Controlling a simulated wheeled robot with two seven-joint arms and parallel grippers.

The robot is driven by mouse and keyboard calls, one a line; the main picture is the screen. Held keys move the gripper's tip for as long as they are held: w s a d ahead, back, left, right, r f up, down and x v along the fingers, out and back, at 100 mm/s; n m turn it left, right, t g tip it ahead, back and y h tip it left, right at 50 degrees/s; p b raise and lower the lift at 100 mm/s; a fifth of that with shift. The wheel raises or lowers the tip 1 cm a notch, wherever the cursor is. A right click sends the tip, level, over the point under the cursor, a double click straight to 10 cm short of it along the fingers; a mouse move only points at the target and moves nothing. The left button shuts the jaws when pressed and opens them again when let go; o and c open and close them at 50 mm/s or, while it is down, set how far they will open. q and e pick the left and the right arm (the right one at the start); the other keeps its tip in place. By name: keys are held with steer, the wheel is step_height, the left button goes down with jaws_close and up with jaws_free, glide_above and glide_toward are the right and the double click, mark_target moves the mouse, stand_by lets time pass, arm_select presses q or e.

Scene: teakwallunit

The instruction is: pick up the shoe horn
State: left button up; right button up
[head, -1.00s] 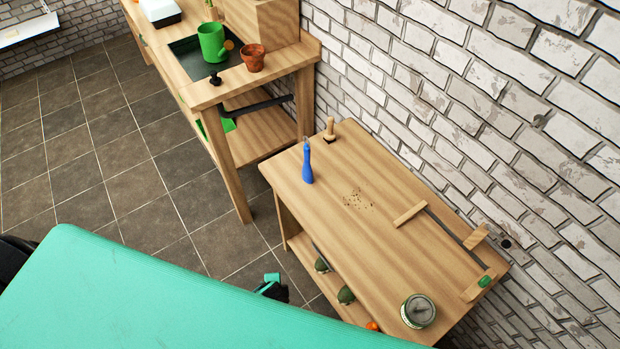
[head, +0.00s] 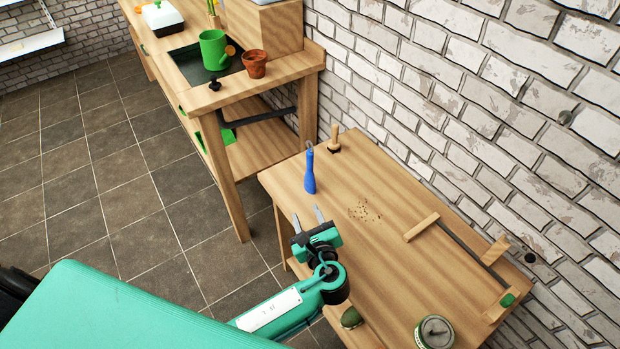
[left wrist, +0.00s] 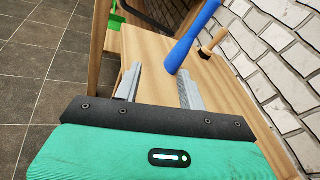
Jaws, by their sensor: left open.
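A slim blue object with a thin grey tip (head: 310,174), which I take to be the shoe horn, stands upright near the far left part of the low wooden bench (head: 385,240). In the left wrist view the blue object (left wrist: 190,40) rises just beyond the fingers, nearer the right one. My left gripper (head: 307,217) is open and empty at the bench's left edge, short of the blue object and apart from it. Its two grey fingers also show in the left wrist view (left wrist: 159,72). My right gripper is not in view.
A wooden-handled tool with a dark base (head: 334,142) stands behind the blue object, near the brick wall (head: 480,110). Crumbs (head: 365,211), a wooden strip (head: 422,227) and a round tin (head: 435,332) are on the bench. A taller bench (head: 255,88) stands at the back left.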

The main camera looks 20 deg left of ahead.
mark_target(311, 172)
arm_select(q)
steer(key=w+d+r+m+t, duration=0.1)
steer(key=m, duration=0.1)
steer(key=w+d+m+t, duration=0.1)
steer(key=shift+w+d+r+m+t, duration=0.1)
steer(key=shift+w+r+m+t, duration=0.2)
steer(key=shift+w+r+m, duration=0.1)
steer(key=x, duration=0.7)
steer(key=shift+p, duration=0.4)
steer(key=p+x, duration=0.1)
steer(key=x, duration=0.4)
steer(key=shift+w+f, duration=0.2)
steer(key=shift+w, duration=0.4)
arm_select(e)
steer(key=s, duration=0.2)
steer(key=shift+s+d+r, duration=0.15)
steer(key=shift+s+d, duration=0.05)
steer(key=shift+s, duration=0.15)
arm_select(q)
steer(key=shift+c, duration=0.4)
steer(key=c, duration=0.7)
jaws_close()
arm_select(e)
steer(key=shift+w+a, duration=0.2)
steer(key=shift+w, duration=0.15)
